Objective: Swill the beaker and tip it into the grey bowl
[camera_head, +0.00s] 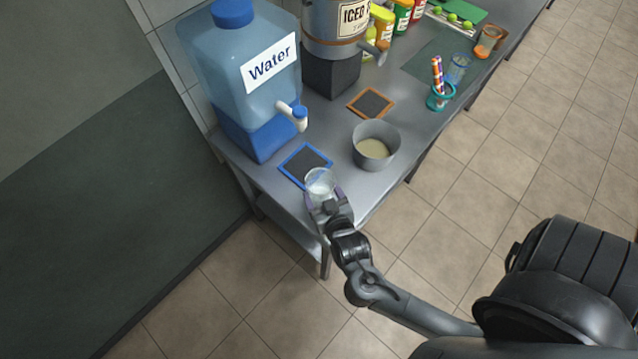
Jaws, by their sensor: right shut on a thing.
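The clear beaker (320,181) is at the near left corner of the metal table, close to the blue-framed mat. My right gripper (324,197) is shut on it, and the arm reaches in from the lower right. The beaker looks close to upright; its contents are too small to tell. The grey bowl (375,129) stands on the table to the upper right of the beaker, apart from it, with a pale yellowish content inside. My left gripper is not in view.
A water dispenser (237,70) with a white tap (292,114) stands behind the blue-framed mat (292,178). An iced-drink dispenser (322,25) stands behind an orange-framed mat (361,105). A teal holder (440,103), glasses and coloured bottles stand farther along the table.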

